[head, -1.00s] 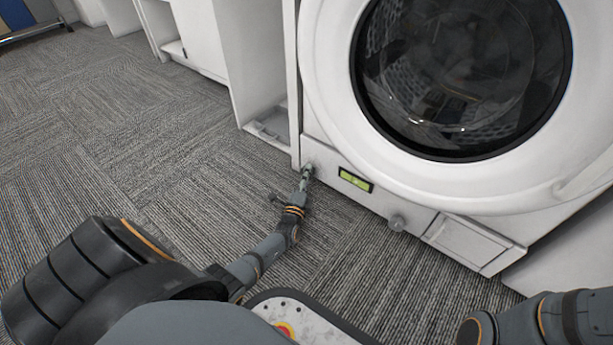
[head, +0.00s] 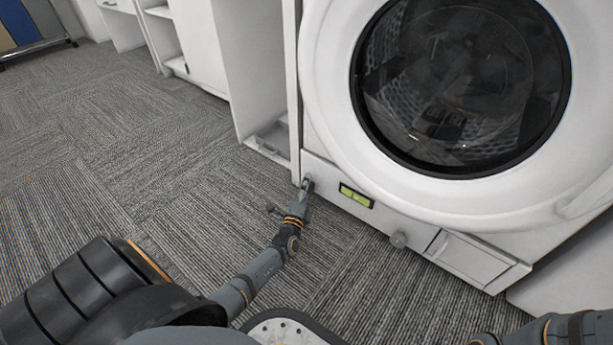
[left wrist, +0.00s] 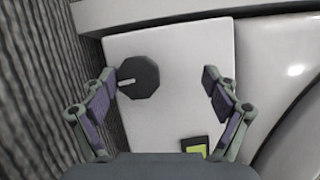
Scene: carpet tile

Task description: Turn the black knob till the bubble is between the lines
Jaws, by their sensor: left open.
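The black knob (left wrist: 138,78), many-sided with a pale pointer line, sits on the white lower panel of the washing machine in the left wrist view. My left gripper (left wrist: 160,80) is open, with one finger on each side of the knob; the left finger is close to it, the right finger well apart. In the head view this gripper (head: 305,184) is at the panel's left end and mostly hides the knob. The green level vial (head: 356,195) is right of it and partly shows in the left wrist view (left wrist: 195,148). Its bubble and lines are too small to read. My right gripper is out of view.
The washing machine (head: 318,110) has a round glass door above the panel. A white open cabinet (head: 262,75) stands left. Carpet (head: 150,175) at left is clear.

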